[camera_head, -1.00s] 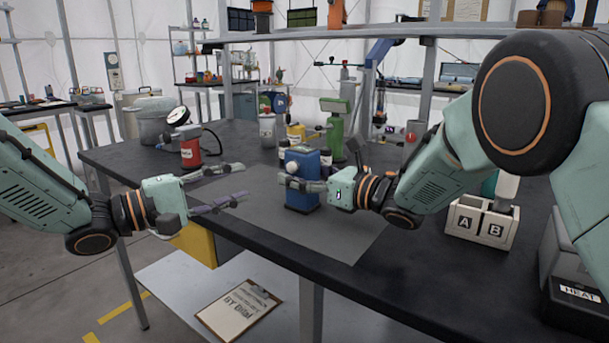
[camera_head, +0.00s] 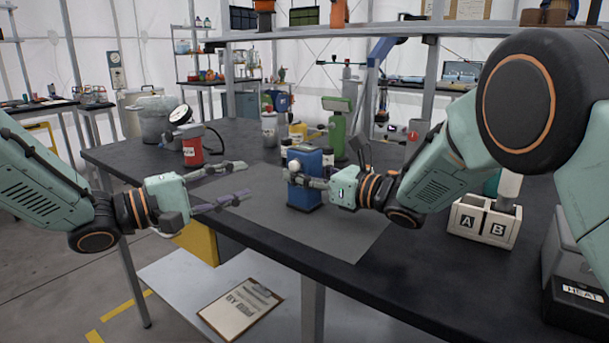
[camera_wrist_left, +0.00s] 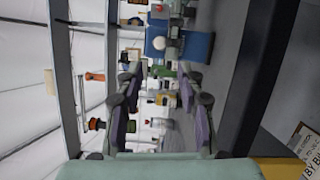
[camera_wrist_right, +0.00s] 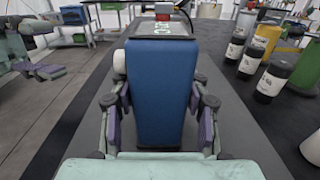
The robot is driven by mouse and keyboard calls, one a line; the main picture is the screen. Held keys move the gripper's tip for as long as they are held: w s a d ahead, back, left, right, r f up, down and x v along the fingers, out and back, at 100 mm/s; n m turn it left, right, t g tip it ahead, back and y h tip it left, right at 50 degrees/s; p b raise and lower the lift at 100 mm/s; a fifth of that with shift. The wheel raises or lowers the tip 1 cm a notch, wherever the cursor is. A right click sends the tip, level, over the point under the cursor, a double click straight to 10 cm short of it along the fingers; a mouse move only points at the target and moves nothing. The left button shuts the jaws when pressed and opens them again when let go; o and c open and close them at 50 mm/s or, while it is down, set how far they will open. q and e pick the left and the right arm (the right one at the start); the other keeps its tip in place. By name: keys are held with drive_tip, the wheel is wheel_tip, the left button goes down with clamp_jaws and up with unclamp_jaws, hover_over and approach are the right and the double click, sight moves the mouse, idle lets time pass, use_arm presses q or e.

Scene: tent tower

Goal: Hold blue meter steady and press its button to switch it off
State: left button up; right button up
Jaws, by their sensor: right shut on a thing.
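The blue meter (camera_head: 305,191) stands upright on the grey mat of the black bench. A round white knob, perhaps its button (camera_head: 294,166), sticks out on its left side; it also shows in the right wrist view (camera_wrist_right: 119,61). My right gripper (camera_head: 305,181) is shut on the meter, with a finger on each side of its body (camera_wrist_right: 159,90). My left gripper (camera_head: 245,180) is open and empty, left of the meter and apart from it. In the left wrist view the meter (camera_wrist_left: 196,45) lies beyond the open fingers, at the top.
A red canister with a gauge (camera_head: 193,150) stands at the back left. A green device (camera_head: 338,130) and several bottles stand behind the meter. A white A/B box (camera_head: 484,222) is at the right. The mat (camera_head: 345,232) in front is clear.

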use_arm(q)
drive_tip(key=shift+c, duration=0.5)
drive_tip(key=shift+t, duration=0.5)
drive_tip(key=r, duration=0.3)
drive_tip(key=s+a+r, duration=0.1)
drive_tip(key=shift+r, duration=0.15)
drive_tip(key=c, duration=0.5)
drive_tip(key=m, duration=0.1)
drive_tip(key=s+m, duration=0.1)
drive_tip(key=shift+a+r+m+t, duration=0.15)
drive_tip(key=shift+r+m+t, duration=0.15)
drive_tip(key=shift+m, duration=0.1)
clamp_jaws()
drive_tip(key=s+f+m+y, duration=0.1)
drive_tip(key=m, duration=0.9)
drive_tip(key=s+f+m+t+y, duration=0.1)
drive_tip(key=m, duration=1)
drive_tip(key=s+f+m+y, duration=0.1)
drive_tip(key=s+f+m, duration=0.1)
drive_tip(key=m, duration=0.9)
drive_tip(key=shift+a, duration=0.25)
